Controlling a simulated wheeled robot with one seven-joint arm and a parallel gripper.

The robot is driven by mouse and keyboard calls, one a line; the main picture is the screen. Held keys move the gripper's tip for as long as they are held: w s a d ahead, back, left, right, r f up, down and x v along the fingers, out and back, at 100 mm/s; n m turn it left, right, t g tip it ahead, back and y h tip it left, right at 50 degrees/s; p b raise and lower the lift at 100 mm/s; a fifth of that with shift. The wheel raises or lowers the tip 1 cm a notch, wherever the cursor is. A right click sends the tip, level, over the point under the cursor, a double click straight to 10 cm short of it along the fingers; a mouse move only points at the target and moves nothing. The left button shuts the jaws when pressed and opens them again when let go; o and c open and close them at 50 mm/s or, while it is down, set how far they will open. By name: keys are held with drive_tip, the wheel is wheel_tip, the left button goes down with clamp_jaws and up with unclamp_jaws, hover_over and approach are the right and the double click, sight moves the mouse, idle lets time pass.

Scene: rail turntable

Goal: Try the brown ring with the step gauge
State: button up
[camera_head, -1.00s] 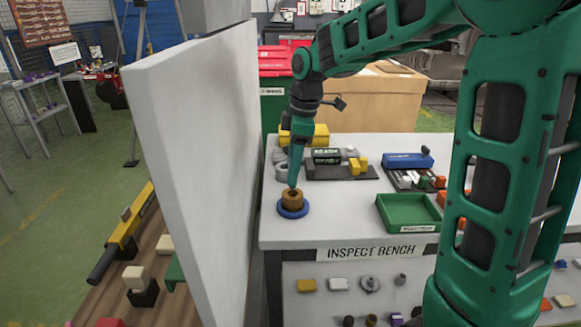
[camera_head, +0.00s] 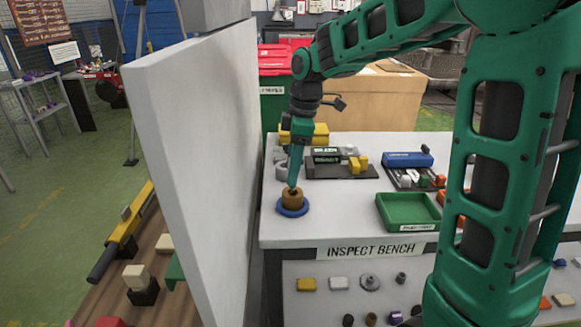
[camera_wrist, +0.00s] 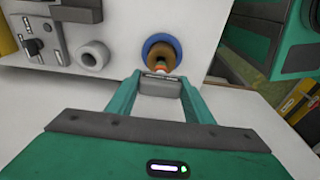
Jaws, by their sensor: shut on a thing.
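The brown ring (camera_head: 292,199) sits on a round blue base (camera_head: 283,211) at the left front of the bench. In the wrist view the brown ring (camera_wrist: 157,50) lies straight ahead of my fingers, inside the blue rim (camera_wrist: 148,43). My gripper (camera_head: 293,184) points down just over the ring. In the wrist view my gripper (camera_wrist: 160,90) is shut on a grey block, which seems to be the handle of the step gauge (camera_wrist: 160,86). Its narrow banded end reaches to the ring's opening. How deep it sits is hidden.
A green tray (camera_head: 408,226) stands right of the ring on the inspect bench (camera_head: 335,222). Dark fixtures with a display (camera_head: 327,155) and a blue block (camera_head: 408,160) stand behind. A tall white partition (camera_head: 195,170) rises close to the left.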

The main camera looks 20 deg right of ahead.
drive_tip(key=shift+f, duration=1.45)
idle(2.9)
drive_tip(key=o, duration=1.2)
wheel_tip(320, 180, up, 10)
drive_tip(key=d+r, duration=0.1)
drive_tip(key=d, duration=0.1)
drive_tip(key=s+d+f+m, duration=0.4)
drive_tip(key=s+m, duration=0.3)
drive_tip(key=s, duration=0.3)
drive_tip(key=s+d+f+m+h, duration=0.1)
drive_tip(key=s+d+f+m, duration=0.3)
drive_tip(key=s, duration=0.7)
drive_tip(key=s+d+f+m, duration=0.4)
drive_tip(key=s+d+m, duration=0.3)
drive_tip(key=s+m, duration=0.2)
drive_tip(key=shift+s+d+f+m+g, duration=0.15)
drive_tip(key=shift+s+m+g, duration=0.25)
drive_tip(key=shift+s, duration=0.3)
